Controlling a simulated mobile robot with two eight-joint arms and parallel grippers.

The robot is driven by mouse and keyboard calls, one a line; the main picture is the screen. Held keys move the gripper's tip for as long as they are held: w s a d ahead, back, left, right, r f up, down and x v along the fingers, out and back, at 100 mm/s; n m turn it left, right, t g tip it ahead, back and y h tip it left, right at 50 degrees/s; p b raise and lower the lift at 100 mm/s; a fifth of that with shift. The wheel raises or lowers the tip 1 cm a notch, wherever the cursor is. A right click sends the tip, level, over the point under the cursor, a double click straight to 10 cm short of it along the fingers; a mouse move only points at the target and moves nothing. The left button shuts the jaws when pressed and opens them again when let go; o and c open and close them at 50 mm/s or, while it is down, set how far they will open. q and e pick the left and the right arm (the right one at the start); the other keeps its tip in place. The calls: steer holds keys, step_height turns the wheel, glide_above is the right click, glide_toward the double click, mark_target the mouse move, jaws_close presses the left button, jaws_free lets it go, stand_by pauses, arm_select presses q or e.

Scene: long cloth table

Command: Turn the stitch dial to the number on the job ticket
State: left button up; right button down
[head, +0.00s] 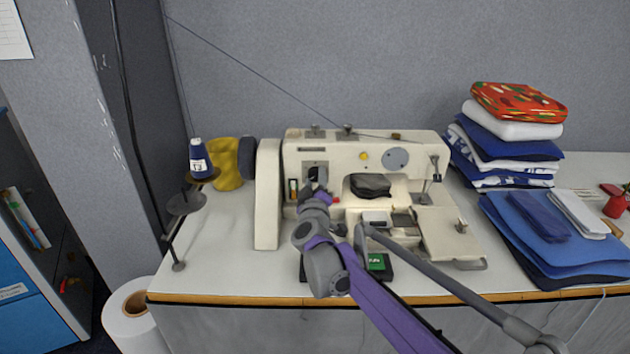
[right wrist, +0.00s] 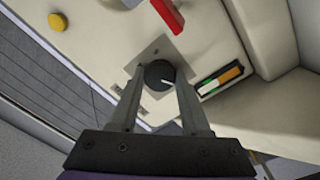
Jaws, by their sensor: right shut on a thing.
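The stitch dial (right wrist: 158,76) is a round black knob with a white pointer line, on a square grey plate (right wrist: 150,54) on the sewing machine's front. My right gripper (right wrist: 158,84) is shut on the dial, one finger on each side, in the right wrist view. In the head view the cream sewing machine (head: 345,160) stands on the table, and my right gripper (head: 314,188) reaches its left front, mostly covering the dial. No job ticket with a readable number shows. My left gripper is not in view.
A red lever (right wrist: 168,15) is close beside the dial. A blue thread cone (head: 201,160) and yellow object (head: 228,165) stand left of the machine. Folded fabric stacks (head: 505,150) stand on the right. A green-faced dark box (head: 376,262) lies in front, partly behind my arm.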

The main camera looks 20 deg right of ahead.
stand_by(0.4)
steer(key=shift+c, duration=1.8)
jaws_free()
steer(key=p+v, duration=0.1)
steer(key=v, duration=0.9)
steer(key=shift+s, duration=0.45)
